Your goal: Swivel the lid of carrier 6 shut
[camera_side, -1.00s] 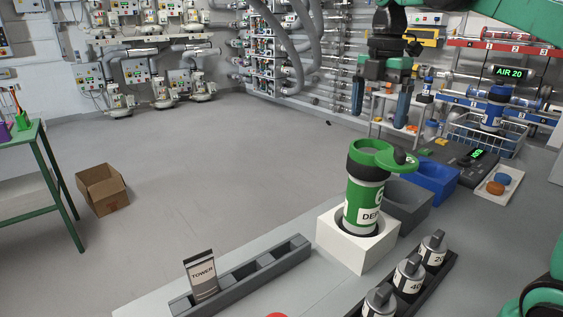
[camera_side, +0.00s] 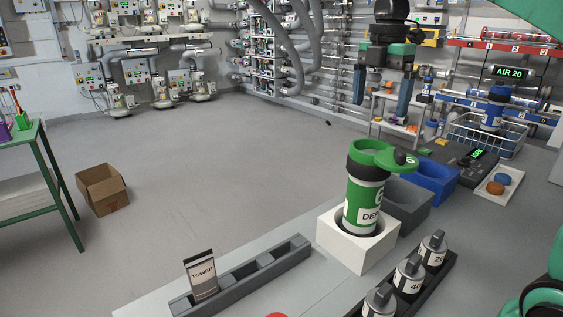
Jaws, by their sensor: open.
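Carrier 6 (camera_side: 366,200) is a green and white canister standing upright in a white block (camera_side: 345,247), with a partly visible label on its front. Its green lid (camera_side: 397,160) is swivelled out to the right, beside the round mouth, and carries a dark knob. The mouth (camera_side: 369,152) looks uncovered. My gripper (camera_side: 380,112) is open and empty, pointing down, above and behind the carrier in the picture. Its two blue-grey fingers are apart and do not appear to touch the lid.
A grey bin (camera_side: 407,205) and a blue bin (camera_side: 435,180) stand right of the carrier. Grey knobbed weights (camera_side: 409,277) sit in a dark rack in front. A grey slotted rack (camera_side: 262,268) with a TOWER card (camera_side: 202,275) lies at left. A wire basket (camera_side: 484,137) stands behind.

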